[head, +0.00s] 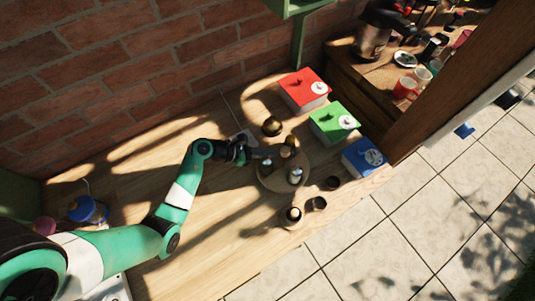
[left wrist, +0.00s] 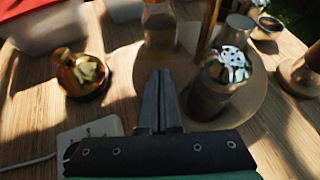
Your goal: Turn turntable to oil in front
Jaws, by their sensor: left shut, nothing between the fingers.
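The round wooden turntable (head: 271,183) stands on the table in the head view and fills the middle of the left wrist view (left wrist: 147,68). It carries a silver shaker with a pierced top (left wrist: 225,72), an amber glass bottle (left wrist: 160,27) that may be the oil, a thin wooden upright (left wrist: 208,28) and a metal cup (left wrist: 236,30). The labels cannot be read. My left gripper (head: 268,155) is shut and empty. Its fingertips (left wrist: 159,74) are over the turntable's near part in the left wrist view, left of the shaker; contact cannot be told. My right gripper is not in view.
A gold pot (head: 272,126) stands beside the turntable. Red (head: 304,90), green (head: 333,121) and blue (head: 363,157) boxes line the far right. A dark-topped wooden piece (head: 291,216) and small cups (head: 319,203) stand in front.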

